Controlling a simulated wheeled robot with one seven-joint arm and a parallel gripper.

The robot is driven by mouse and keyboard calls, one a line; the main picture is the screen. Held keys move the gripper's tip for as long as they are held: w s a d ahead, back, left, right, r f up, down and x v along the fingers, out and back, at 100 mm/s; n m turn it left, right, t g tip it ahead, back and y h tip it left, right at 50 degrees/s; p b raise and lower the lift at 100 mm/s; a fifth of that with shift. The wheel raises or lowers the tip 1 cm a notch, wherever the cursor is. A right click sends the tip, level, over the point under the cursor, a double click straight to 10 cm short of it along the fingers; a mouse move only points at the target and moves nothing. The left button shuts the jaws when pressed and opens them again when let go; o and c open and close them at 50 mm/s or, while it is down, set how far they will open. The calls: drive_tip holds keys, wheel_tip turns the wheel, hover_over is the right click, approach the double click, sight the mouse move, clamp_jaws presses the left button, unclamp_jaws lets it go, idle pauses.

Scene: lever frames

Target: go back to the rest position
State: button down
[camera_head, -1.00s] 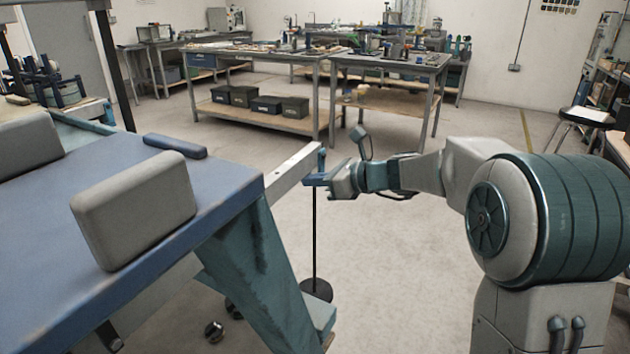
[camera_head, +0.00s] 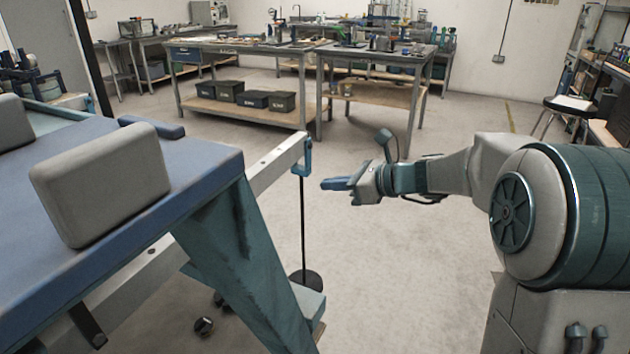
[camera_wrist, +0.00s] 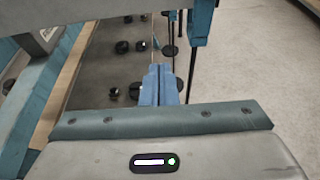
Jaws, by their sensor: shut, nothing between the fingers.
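My gripper (camera_head: 326,184) points left in the head view, with its blue fingers together and nothing between them. It is a short way right of a blue bracket (camera_head: 303,157) at the end of a pale metal bar (camera_head: 272,163), with a gap between them. In the wrist view my gripper's blue fingers (camera_wrist: 160,84) are closed side by side. A blue piece with a dark rod below it (camera_wrist: 200,22) stands right of the fingertips there.
A blue-topped table (camera_head: 215,168) with grey padded blocks (camera_head: 100,183) fills the left. A thin stand with a round dark base (camera_head: 305,280) is below the bar. Workbenches (camera_head: 245,107) stand at the back. The floor (camera_head: 400,270) between them and my arm is open.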

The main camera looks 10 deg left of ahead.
drive_tip(key=s+d+r+n+h+p, duration=0.4)
drive_tip(key=s+d+n+p, duration=0.2)
drive_tip(key=s, duration=0.3)
drive_tip(key=s+d+r+n+g+h+p, duration=0.1)
drive_tip(key=s+d+r+n+h+p, duration=0.2)
drive_tip(key=s+d+n+h+p, duration=0.2)
drive_tip(key=s+d+r+n+h+p, duration=0.4)
drive_tip(key=s+d+n+p, duration=0.3)
drive_tip(key=s+n+p, duration=0.3)
drive_tip(key=s, duration=0.3)
drive_tip(key=shift+s+d+r+n+g, duration=0.2)
drive_tip(key=shift+r+n+g, duration=0.1)
drive_tip(key=shift+r+g, duration=0.1)
drive_tip(key=shift+a, duration=0.1)
idle(0.8)
